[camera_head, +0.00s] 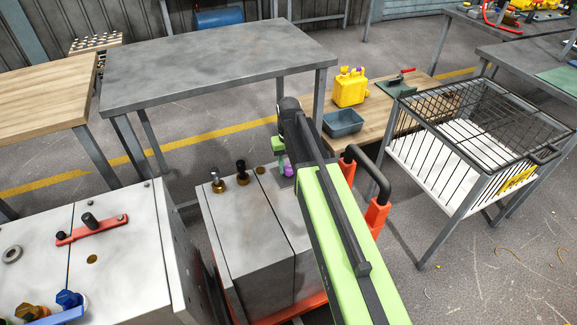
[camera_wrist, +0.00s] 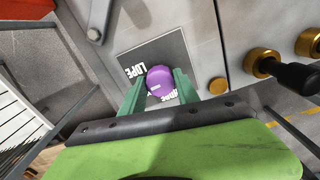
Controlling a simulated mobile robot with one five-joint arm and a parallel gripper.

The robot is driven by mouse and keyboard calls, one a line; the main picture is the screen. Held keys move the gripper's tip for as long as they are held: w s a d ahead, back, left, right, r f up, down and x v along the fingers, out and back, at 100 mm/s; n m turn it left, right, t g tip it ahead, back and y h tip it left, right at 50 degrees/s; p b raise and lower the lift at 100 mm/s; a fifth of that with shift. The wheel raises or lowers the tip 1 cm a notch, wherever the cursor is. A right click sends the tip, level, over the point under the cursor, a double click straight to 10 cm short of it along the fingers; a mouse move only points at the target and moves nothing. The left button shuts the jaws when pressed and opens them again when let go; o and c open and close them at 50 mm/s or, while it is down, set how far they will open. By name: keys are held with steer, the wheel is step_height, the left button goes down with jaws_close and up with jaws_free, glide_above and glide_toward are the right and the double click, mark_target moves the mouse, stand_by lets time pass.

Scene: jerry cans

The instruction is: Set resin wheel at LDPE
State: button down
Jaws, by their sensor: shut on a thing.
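The resin wheel is a small purple knob (camera_wrist: 160,78) on a dark label plate (camera_wrist: 140,55) on a grey machine panel. My gripper (camera_wrist: 160,92) is shut on the knob, with one green finger on each side. The word LDPE stands on the plate left of the knob in the wrist view, upside down. A second word, partly covered, is below the knob by the fingers; I cannot read it fully. A small pale mark shows on the knob's lower left. In the head view the purple knob (camera_head: 288,169) shows beside my gripper (camera_head: 281,153), on the grey machine.
A red-ended black handle (camera_head: 377,215) is close to the arm's right. A wire cart (camera_head: 480,130), a yellow jerry can (camera_head: 349,88) and a blue-grey bin (camera_head: 343,123) stand beyond.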

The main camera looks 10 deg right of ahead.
mark_target(289, 167)
steer(key=m, duration=0.6)
steer(key=shift+m, duration=0.4)
stand_by(0.3)
steer(key=c, duration=0.9)
jaws_free()
steer(key=shift+r, duration=0.1)
step_height(289, 167, up, 17)
steer(key=p, duration=1.7)
